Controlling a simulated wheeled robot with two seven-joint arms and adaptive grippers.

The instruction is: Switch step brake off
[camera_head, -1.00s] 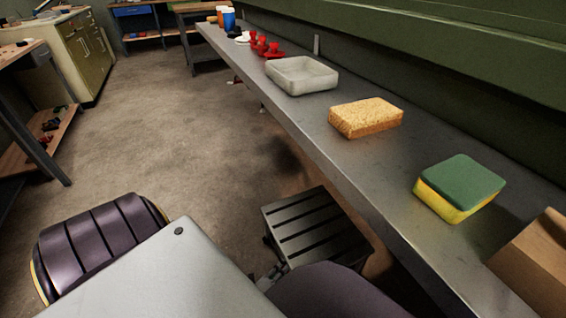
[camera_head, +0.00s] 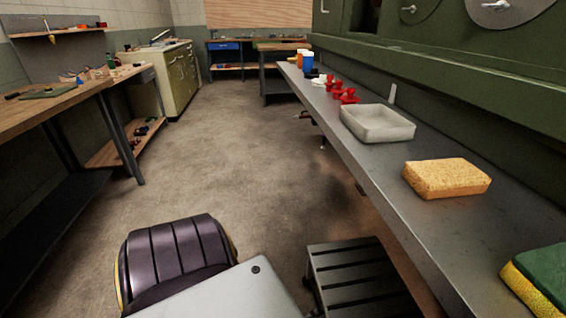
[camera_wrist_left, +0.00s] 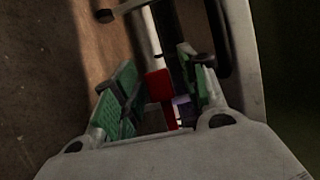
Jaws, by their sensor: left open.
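A dark slatted step (camera_head: 362,278) stands on the floor at the bottom of the head view, beside the long metal bench. I cannot make out its brake in the head view. In the left wrist view my left gripper (camera_wrist_left: 156,72) is open, with green pads on its fingers. A red block-like part (camera_wrist_left: 158,85) on a white bar (camera_wrist_left: 150,32) shows between or just beyond the fingers. I cannot tell whether it is the brake, or whether the fingers touch it. The left gripper does not show in the head view, and the right gripper is in neither view.
The metal bench (camera_head: 395,205) carries a grey tray (camera_head: 377,124), an orange sponge (camera_head: 447,178), a green-yellow sponge (camera_head: 540,278), red items (camera_head: 347,96) and cups. A wooden workbench (camera_head: 50,112) stands at the left. The floor (camera_head: 225,150) between is clear.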

